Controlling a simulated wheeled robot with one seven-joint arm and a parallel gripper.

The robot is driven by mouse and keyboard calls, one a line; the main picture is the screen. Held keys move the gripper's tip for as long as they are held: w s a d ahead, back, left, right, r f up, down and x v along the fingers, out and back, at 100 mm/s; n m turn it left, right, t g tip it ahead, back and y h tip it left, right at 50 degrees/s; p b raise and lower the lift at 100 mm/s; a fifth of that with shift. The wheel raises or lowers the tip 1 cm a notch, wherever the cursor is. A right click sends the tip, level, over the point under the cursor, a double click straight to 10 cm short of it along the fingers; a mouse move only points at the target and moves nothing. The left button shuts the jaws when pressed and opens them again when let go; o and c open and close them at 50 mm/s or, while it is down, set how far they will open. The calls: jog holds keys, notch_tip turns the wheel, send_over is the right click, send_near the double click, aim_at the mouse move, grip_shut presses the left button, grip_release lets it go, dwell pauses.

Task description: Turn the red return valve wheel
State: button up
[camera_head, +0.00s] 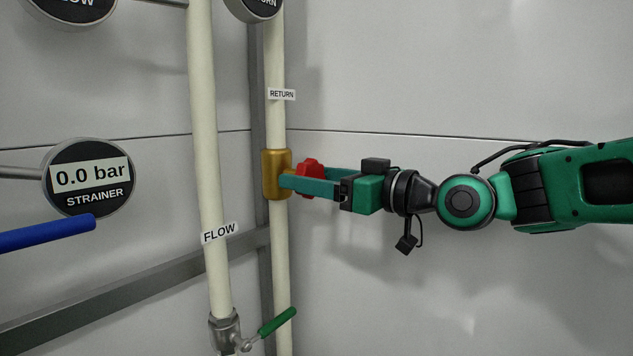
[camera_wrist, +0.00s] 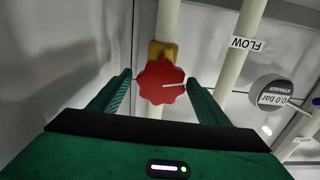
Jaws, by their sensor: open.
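The red return valve wheel (camera_head: 311,178) sits on a brass valve body (camera_head: 275,174) on the pipe labelled RETURN. In the wrist view the red wheel (camera_wrist: 161,83) has a lobed rim and a white line pointing right. My gripper (camera_head: 290,181) reaches in from the right, its fingers on either side of the wheel and partly hiding it in the head view. In the wrist view the open fingers (camera_wrist: 160,80) stand left and right of the wheel, with a visible gap on each side.
The FLOW pipe (camera_head: 203,160) runs left of the return pipe, with a green-handled valve (camera_head: 277,321) low down. A strainer gauge (camera_head: 89,179) reads 0.0 bar, near a blue handle (camera_head: 48,234). A grey metal frame (camera_head: 140,290) runs behind. The wall at right is bare.

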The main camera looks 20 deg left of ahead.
jog(key=v, duration=1)
jog(key=shift+d, duration=0.25)
jog(key=shift+s+f, duration=0.1)
